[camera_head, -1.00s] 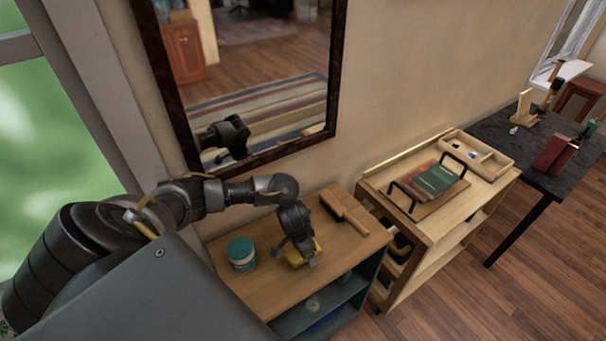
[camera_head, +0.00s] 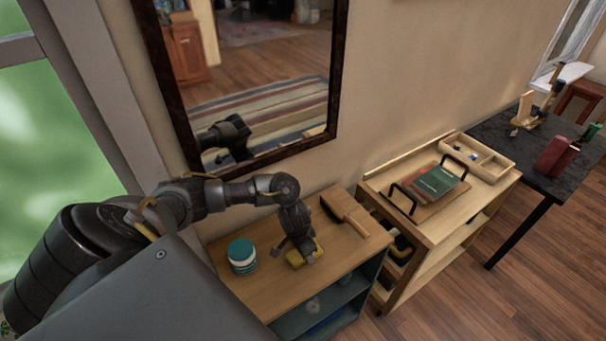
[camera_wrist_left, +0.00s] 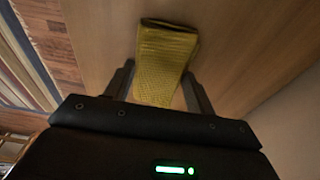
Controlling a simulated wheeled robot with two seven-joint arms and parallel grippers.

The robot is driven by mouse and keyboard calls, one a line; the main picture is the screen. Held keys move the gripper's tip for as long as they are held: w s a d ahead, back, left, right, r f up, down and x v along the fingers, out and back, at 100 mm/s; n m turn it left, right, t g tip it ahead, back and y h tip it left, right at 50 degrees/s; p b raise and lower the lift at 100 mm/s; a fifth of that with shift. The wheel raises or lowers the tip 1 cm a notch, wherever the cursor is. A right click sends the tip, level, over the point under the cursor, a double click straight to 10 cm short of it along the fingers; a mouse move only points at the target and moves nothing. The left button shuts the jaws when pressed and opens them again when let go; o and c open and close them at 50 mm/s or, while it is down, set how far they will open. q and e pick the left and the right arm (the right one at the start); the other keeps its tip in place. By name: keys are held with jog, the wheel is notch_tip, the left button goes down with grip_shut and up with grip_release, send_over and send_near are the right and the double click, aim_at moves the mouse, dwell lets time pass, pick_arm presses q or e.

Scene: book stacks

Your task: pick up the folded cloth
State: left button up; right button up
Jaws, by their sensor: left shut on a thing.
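The folded cloth (camera_head: 295,259) is yellow and sits at the front part of the small wooden shelf top (camera_head: 246,290), under my left gripper. In the left wrist view the cloth (camera_wrist_left: 160,62) is a ribbed, yellow-green folded strip lying between the two dark fingers. My left gripper (camera_head: 300,252) points down and is shut on the cloth; the wrist view shows the fingers (camera_wrist_left: 157,92) on either side of it. The gripper hides part of the cloth in the head view. I cannot tell any gap between cloth and shelf top. My right gripper is not in view.
A teal-and-white jar (camera_head: 242,256) stands left of the cloth. A wooden brush (camera_head: 345,214) lies to the right. A mirror (camera_head: 250,90) hangs behind. Further right, a light wooden shelf (camera_head: 440,232) holds books (camera_head: 436,182) and a divided tray (camera_head: 480,157).

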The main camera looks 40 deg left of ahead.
pick_arm(q)
notch_tip(320, 180, up, 3)
jog(key=shift+w+f, duration=0.1)
jog(key=s+d+r+p, duration=0.7)
jog(key=s+r, duration=0.2)
jog(key=s, duration=0.2)
jog(key=shift+s+d+r+p, duration=0.3)
jog(key=shift+s+d, duration=0.1)
jog(key=w+d+r+b, duration=0.4)
jog(key=w+r+b, duration=0.35)
jog(key=w, duration=0.45)
notch_tip(320, 180, up, 12)
jog(key=w+b, duration=0.2)
jog(key=b, duration=0.5)
jog(key=shift+w, duration=0.15)
